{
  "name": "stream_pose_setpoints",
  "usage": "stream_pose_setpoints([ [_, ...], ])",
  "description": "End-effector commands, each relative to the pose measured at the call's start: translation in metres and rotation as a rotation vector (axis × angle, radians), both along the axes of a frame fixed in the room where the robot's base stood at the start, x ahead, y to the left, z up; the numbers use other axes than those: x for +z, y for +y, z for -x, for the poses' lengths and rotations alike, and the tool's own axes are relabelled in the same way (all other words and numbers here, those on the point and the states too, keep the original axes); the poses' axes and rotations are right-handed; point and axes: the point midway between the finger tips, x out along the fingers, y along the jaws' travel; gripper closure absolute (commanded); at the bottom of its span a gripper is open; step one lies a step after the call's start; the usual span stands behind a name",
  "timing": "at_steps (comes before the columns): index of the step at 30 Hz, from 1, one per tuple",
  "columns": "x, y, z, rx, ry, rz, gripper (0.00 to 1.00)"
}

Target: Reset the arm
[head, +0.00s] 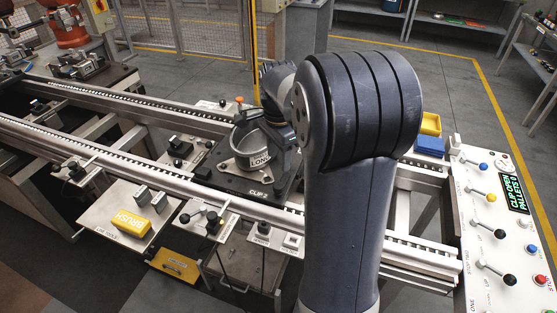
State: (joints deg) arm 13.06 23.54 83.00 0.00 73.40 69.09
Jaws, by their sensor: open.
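My arm stands large in the middle of the head view, with its elbow bent at the top and its wrist reaching back to the left. My gripper (284,162) shows only in part, dark beside the metal housing, and my own arm hides much of it. It is open, and I see nothing held in it. The round metal housing (246,163) labelled "LONG" sits on a dark pallet (232,180) marked "CLIP 2". I cannot tell whether my gripper touches the housing.
Two conveyor rails (150,178) run across the view. A yellow brush block (131,222) lies on a front shelf. Blue (430,146) and yellow (431,124) bins stand right of my arm. A control panel (500,240) with levers and a screen reading "CLIP OPEN PALLETS 0" is at right.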

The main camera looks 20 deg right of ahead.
Motion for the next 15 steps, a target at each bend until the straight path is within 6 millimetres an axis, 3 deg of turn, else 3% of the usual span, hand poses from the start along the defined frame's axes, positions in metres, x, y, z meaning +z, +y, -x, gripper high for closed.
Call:
stream_pose_setpoints([
  [9, -0.004, 0.0, 0.0, 0.0, 0.002, -0.001, 0.51],
  [15, -0.029, 0.0, 0.001, 0.0, 0.005, -0.001, 0.51],
])
